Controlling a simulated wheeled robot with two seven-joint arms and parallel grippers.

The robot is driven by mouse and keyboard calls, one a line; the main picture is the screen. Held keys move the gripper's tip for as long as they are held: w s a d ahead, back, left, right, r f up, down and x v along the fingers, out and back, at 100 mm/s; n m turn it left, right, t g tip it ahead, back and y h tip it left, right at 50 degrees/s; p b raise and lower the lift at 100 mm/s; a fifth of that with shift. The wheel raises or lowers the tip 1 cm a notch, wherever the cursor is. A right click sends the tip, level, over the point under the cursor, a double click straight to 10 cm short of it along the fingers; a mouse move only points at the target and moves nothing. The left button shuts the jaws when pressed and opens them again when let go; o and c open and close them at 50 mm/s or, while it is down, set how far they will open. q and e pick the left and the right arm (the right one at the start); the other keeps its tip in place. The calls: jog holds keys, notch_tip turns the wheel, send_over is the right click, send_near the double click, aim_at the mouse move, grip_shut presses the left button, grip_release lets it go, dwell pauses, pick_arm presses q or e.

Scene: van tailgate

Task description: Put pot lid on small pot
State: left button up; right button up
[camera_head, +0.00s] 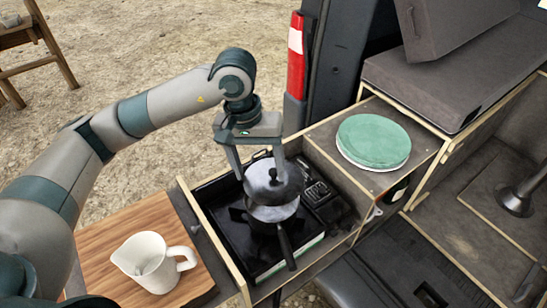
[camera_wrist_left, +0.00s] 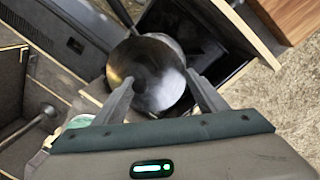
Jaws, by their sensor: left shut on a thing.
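The pot lid (camera_head: 273,178) is a shiny metal disc with a dark knob, in the middle of the head view. My left gripper (camera_head: 258,170) is shut on it, one finger on each side. The small pot (camera_head: 273,213) stands on the stove, its dark handle pointing to the front. The lid is over the pot, looks slightly tilted and hides much of the pot's opening; whether they touch I cannot tell. In the left wrist view the lid (camera_wrist_left: 147,75) shows between the fingertips (camera_wrist_left: 160,82), with the pot partly hidden behind it. My right gripper is not in view.
The black stove (camera_head: 225,205) sits in a wooden-edged drawer. A white jug (camera_head: 155,262) stands on a wooden board (camera_head: 105,235) to the left. Green plates (camera_head: 373,140) lie on the box to the right.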

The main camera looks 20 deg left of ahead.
aim_at(257, 177)
pick_arm(q)
jog(key=shift+a, duration=0.25)
jog(key=shift+f, duration=0.15)
jog(key=shift+f, duration=2)
notch_tip(257, 177, down, 2)
jog(key=b, duration=0.3)
jog(key=shift+f+b, duration=0.3)
jog(key=shift+b, duration=2)
dwell(1.5)
dwell(0.5)
jog(key=o, duration=1.9)
